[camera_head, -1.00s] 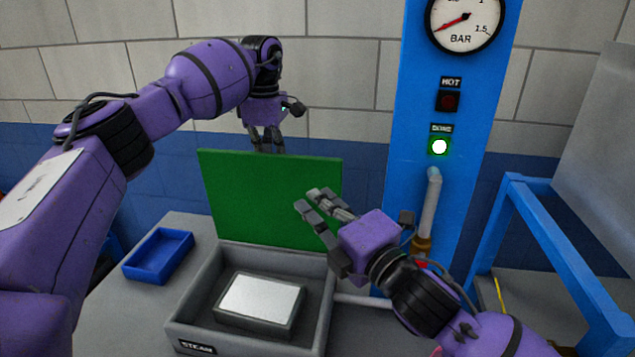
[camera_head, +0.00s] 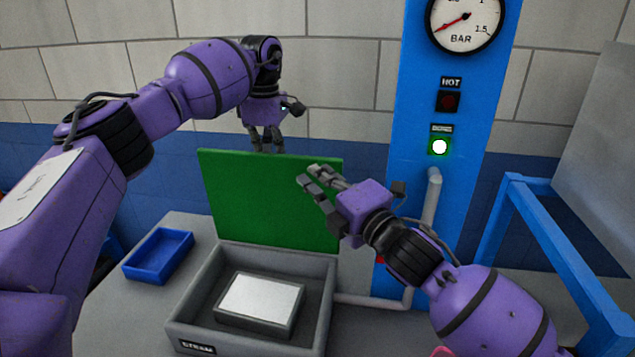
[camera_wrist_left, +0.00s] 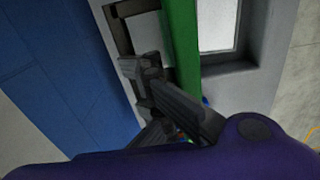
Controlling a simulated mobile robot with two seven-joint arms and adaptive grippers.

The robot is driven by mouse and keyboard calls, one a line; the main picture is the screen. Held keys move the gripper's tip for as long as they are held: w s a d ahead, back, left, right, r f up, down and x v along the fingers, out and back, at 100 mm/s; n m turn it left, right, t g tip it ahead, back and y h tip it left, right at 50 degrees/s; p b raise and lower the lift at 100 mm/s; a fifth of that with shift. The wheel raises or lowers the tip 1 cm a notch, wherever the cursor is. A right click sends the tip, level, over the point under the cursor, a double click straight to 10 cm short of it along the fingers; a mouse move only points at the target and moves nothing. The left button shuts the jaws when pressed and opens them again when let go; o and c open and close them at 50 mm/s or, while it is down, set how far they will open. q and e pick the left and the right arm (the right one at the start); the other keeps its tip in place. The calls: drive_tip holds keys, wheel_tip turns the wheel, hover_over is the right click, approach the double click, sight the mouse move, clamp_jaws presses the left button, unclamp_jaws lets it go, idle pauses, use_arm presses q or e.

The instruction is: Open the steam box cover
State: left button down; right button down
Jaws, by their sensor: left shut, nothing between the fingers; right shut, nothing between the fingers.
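The grey steam box (camera_head: 190,337), labelled STEAM, stands on the table with its green cover (camera_head: 255,205) raised upright at the back edge. Inside the box lies a dark block with a pale silvery top (camera_head: 262,297). My left gripper (camera_head: 267,150) is shut and empty at the top edge of the cover, its tips seeming just behind it. The left wrist view shows its fingers (camera_wrist_left: 165,95) beside the green cover (camera_wrist_left: 183,50); whether they touch is unclear. My right gripper (camera_head: 306,177) is in front of the cover's right part, shut and empty.
A blue tray (camera_head: 158,255) sits left of the box. A blue panel (camera_head: 415,120) with a pressure gauge (camera_head: 464,20), a dark HOT lamp (camera_head: 448,101) and a lit lamp (camera_head: 440,147) stands right. A pipe (camera_head: 370,301) runs from the box towards it. A blue frame (camera_head: 560,250) is far right.

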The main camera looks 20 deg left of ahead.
use_arm(q)
drive_tip(key=shift+s+f, duration=0.1)
drive_tip(key=shift+f, duration=0.1)
drive_tip(key=c, duration=1.8)
unclamp_jaws()
